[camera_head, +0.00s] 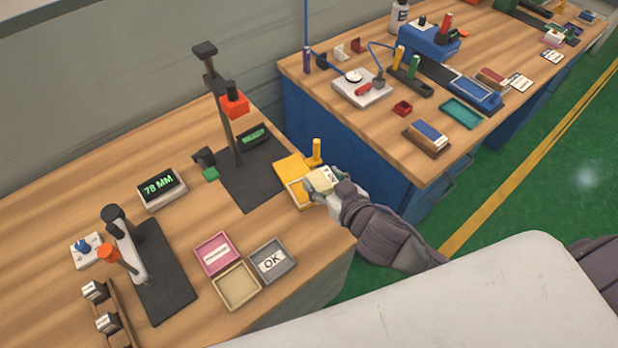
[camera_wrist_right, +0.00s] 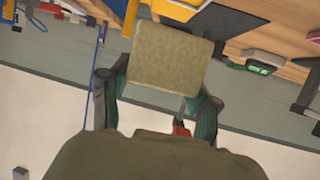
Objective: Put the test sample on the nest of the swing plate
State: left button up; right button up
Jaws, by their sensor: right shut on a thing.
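The test sample (camera_head: 318,181) is a pale beige square block, held at the front right edge of the near bench. My right gripper (camera_head: 325,188) is shut on it; in the right wrist view the block (camera_wrist_right: 170,62) sits between the two fingers. The yellow swing plate (camera_head: 291,166) lies beside the black gauge base, with an upright yellow post (camera_head: 316,150) near it. The sample is at the plate's yellow-rimmed front part, partly covering it; I cannot tell whether they touch. My left gripper is not in view.
A tall stand with a red head (camera_head: 235,105) rises behind the plate. A pink tray (camera_head: 216,254), a beige tray (camera_head: 237,287) and a grey OK tray (camera_head: 271,262) stand nearer. A display (camera_head: 162,189) reads 78 MM. A second bench (camera_head: 440,150) stands across a gap.

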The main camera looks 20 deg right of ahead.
jog(key=x, duration=0.4)
jog(key=f+x, duration=0.1)
jog(key=x, duration=0.2)
jog(key=shift+s+a+p, duration=0.25)
jog(key=shift+a+p, duration=0.05)
jog(key=shift+a, duration=0.05)
jog(key=shift+w+f, duration=0.1)
jog(key=shift+f, duration=2.1)
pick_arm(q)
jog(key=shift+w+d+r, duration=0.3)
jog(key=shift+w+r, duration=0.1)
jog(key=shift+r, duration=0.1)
pick_arm(e)
jog(key=shift+a+f, duration=0.1)
jog(key=shift+f, duration=0.05)
jog(key=o, duration=1.1)
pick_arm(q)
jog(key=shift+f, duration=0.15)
